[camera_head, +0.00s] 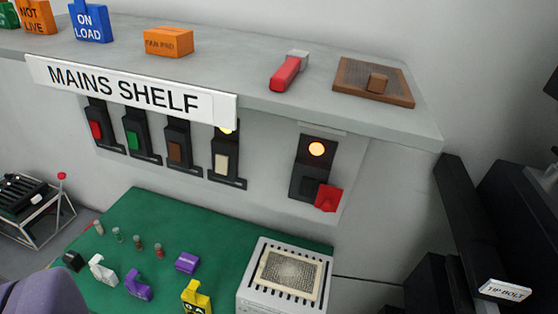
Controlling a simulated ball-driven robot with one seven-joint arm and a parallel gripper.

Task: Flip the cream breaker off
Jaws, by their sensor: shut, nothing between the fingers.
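The cream breaker (221,164) is a black plate with a cream lever, fourth from the left in the row on the grey wall panel under the shelf. A yellow lamp (226,129) glows above its lever, partly hidden by the MAINS SHELF sign. I cannot tell clearly whether the cream lever points up or down. My gripper is not in view, and nothing is seen touching the breaker.
Red (96,130), green (133,140) and brown (176,151) breakers stand to its left. A larger red-lever switch (327,197) with a lit lamp is at right. The shelf sign (130,90) overhangs. A green-topped table (150,215) holds small objects and a grey grilled box (285,280).

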